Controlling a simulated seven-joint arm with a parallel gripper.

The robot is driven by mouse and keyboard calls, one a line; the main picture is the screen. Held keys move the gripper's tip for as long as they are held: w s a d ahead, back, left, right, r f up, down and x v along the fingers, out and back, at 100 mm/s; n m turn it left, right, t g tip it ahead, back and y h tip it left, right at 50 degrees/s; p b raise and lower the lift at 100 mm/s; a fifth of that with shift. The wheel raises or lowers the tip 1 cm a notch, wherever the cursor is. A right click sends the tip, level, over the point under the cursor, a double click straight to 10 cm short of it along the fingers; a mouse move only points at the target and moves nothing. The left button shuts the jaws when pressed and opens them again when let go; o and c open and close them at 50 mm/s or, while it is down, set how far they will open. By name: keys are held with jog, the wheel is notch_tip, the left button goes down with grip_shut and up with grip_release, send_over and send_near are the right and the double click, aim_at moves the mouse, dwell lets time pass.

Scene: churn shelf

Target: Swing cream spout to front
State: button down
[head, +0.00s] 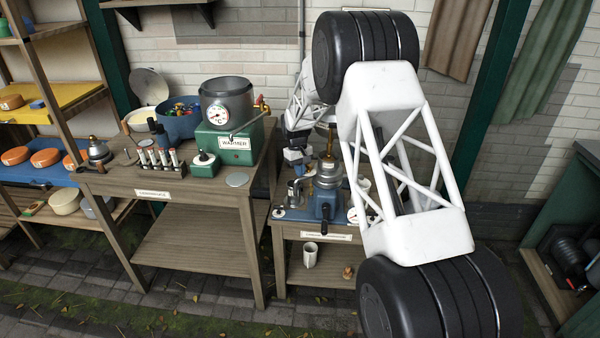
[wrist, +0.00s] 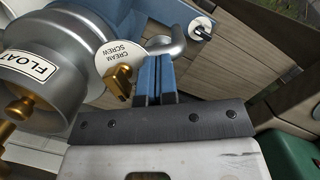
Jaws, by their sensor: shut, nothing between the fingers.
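The separator stands on the small table in the head view, with a grey metal body (head: 327,178) and a blue base (head: 325,208). In the wrist view, its silver bowl (wrist: 75,62) carries a FLOAT label, and a round CREAM SCREW tag (wrist: 117,56) sits above a brass screw (wrist: 120,82). A curved grey metal spout (wrist: 172,42), apparently the cream spout, shows just beyond my blue fingertips. My gripper (wrist: 155,66) is shut and empty, right of the brass screw. Whether the fingertips touch the spout cannot be told. My arm hides the separator's right side in the head view.
A wooden workbench (head: 190,190) with a green WARMER unit (head: 230,143) and grey pot (head: 228,102) stands left of the small table. Wooden shelves with orange cheeses (head: 46,158) stand far left.

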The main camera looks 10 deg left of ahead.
notch_tip(320, 180, up, 19)
jog(key=w+a, duration=0.1)
jog(key=w, duration=0.1)
jog(key=shift+w+a, duration=0.35)
jog(key=shift+a, duration=0.05)
dwell(0.5)
jog(key=a+f+m, duration=0.1)
jog(key=f+m, duration=0.4)
jog(key=m, duration=1.1)
jog(key=s+a+f+m, duration=0.1)
jog(key=f+m, duration=0.4)
jog(key=m, duration=1.1)
jog(key=shift+a+f+m+h, duration=0.2)
jog(key=shift+a+m+h, duration=0.2)
jog(key=shift+a, duration=0.1)
jog(key=shift+s, duration=0.1)
